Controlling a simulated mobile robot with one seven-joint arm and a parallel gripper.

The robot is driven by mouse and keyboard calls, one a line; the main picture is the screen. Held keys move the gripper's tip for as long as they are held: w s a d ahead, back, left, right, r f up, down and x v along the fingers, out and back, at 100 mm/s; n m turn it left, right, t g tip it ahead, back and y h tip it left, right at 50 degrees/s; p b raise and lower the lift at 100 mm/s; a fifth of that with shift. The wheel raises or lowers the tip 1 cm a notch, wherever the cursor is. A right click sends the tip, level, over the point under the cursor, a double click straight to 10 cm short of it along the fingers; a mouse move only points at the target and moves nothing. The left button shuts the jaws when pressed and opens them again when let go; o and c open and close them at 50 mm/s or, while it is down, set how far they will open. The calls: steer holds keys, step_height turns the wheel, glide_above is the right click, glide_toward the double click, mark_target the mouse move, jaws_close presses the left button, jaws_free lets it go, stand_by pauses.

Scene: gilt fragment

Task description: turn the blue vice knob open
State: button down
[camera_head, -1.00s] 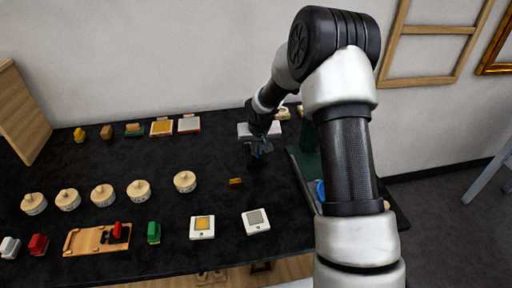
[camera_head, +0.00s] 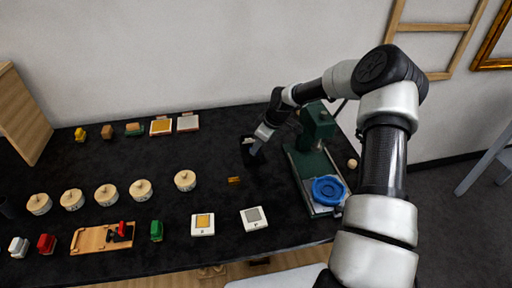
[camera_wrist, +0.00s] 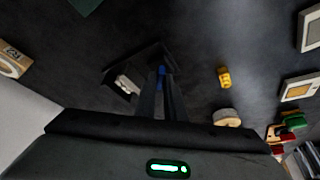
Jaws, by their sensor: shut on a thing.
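A small black vice (camera_head: 247,158) stands on the dark table, right of the table's middle. In the wrist view it is a dark block (camera_wrist: 118,78) with a pale piece in it. Its blue knob (camera_wrist: 161,72) shows between my fingertips. My gripper (camera_wrist: 163,84) points down at the vice and is shut on the blue knob. In the head view my gripper (camera_head: 257,149) covers the knob. The fingers hide most of the knob, so its turn angle cannot be told.
Round lidded pots (camera_head: 140,190), stamps and pads stand to the left.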

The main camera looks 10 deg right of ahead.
steer(key=n+b, duration=0.1)
steer(key=n+g, duration=0.1)
steer(key=n, duration=0.1)
steer(key=n+b, duration=0.1)
steer(key=shift+w+d+f+n+g+y+b, duration=0.15)
steer(key=shift+w+f+n+g+y+b, duration=0.15)
steer(key=shift+y, duration=0.1)
steer(key=n+g+b, duration=0.1)
steer(key=n, duration=0.1)
steer(key=n+b, duration=0.1)
steer(key=n, duration=0.1)
steer(key=shift+w+r+n+g+b, duration=0.1)
steer(key=shift+w+n+g+b, duration=0.05)
steer(key=shift+n+g+b, duration=0.2)
steer(key=n+g, duration=0.1)
steer(key=n, duration=0.1)
steer(key=n+b, duration=0.1)
steer(key=n, duration=0.1)
steer(key=shift+w+r+n+g+h, duration=0.1)
steer(key=shift+w+n+g+h, duration=0.15)
steer(key=shift+g+h, duration=0.1)
steer(key=shift+n+g+h, duration=0.25)
steer(key=shift+n+g, duration=0.15)
steer(key=shift+n, duration=1.4)
steer(key=c, duration=1.8)
jaws_free()
steer(key=shift+c, duration=0.2)
